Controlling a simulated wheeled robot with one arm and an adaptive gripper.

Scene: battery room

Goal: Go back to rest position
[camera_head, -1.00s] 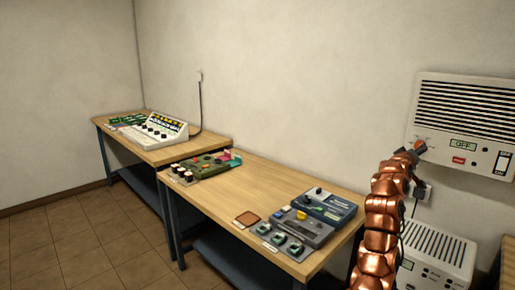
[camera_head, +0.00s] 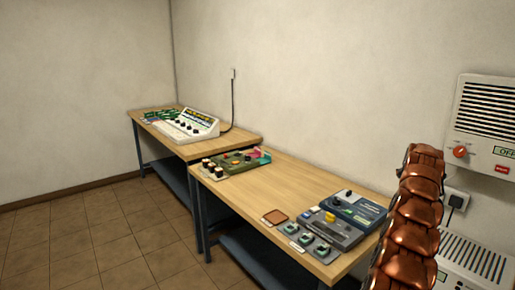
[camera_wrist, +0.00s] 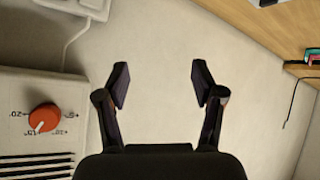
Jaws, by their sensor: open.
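My gripper (camera_wrist: 160,88) is open and empty in the wrist view, its two dark fingers spread apart in front of the bare wall. In the head view my copper-coloured arm rises at the right, and the gripper itself is not visible there. A white wall unit (camera_head: 487,122) with a dark grille, a red-orange knob (camera_head: 460,151) and a display reading "OFF" hangs to the right of the arm. The knob also shows in the wrist view (camera_wrist: 44,118), left of the fingers and apart from them.
A near wooden table (camera_head: 262,192) carries grey-blue devices (camera_head: 335,229) and a green board (camera_head: 238,161). A far table (camera_head: 160,128) holds a white console (camera_head: 190,125). A white vented box (camera_head: 475,262) stands low at right. The tiled floor (camera_head: 90,240) at left is clear.

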